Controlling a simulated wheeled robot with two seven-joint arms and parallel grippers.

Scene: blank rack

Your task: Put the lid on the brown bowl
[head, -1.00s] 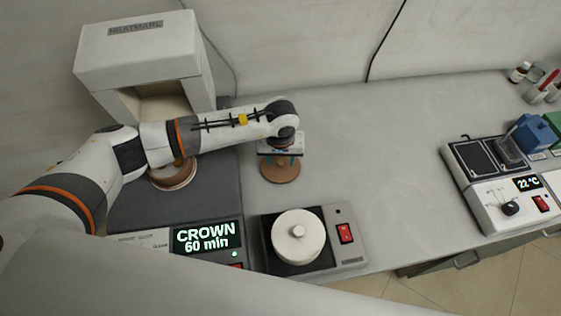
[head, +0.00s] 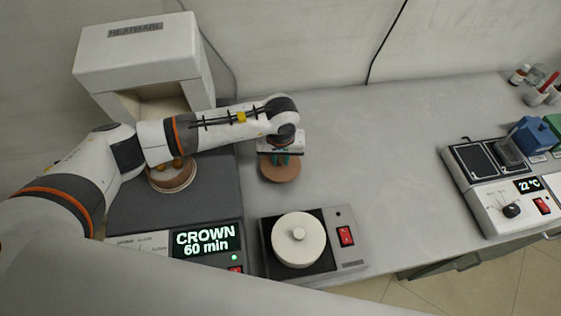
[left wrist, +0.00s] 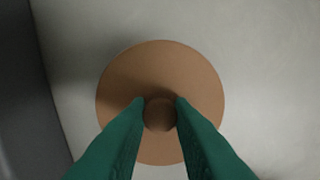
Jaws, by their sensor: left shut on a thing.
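The brown lid (head: 281,170) is a round disc with a knob, on or just above the grey bench right of the dark plate; I cannot tell which. My left gripper (head: 281,158) is above it, shut on its knob. The left wrist view shows the lid (left wrist: 160,65) with its knob (left wrist: 160,114) between the green fingertips (left wrist: 160,102). The brown bowl (head: 172,180) stands on the dark plate at the left, partly hidden by my left arm. It is uncovered, and round orange-brown things show in it. My right gripper is not in view.
The dark plate (head: 215,205) belongs to a unit with a display and a white hood (head: 140,60). A white lidded pot (head: 298,240) sits on a small hot plate in front. A balance-like device (head: 505,195) stands at the right. The bench middle (head: 380,150) is clear.

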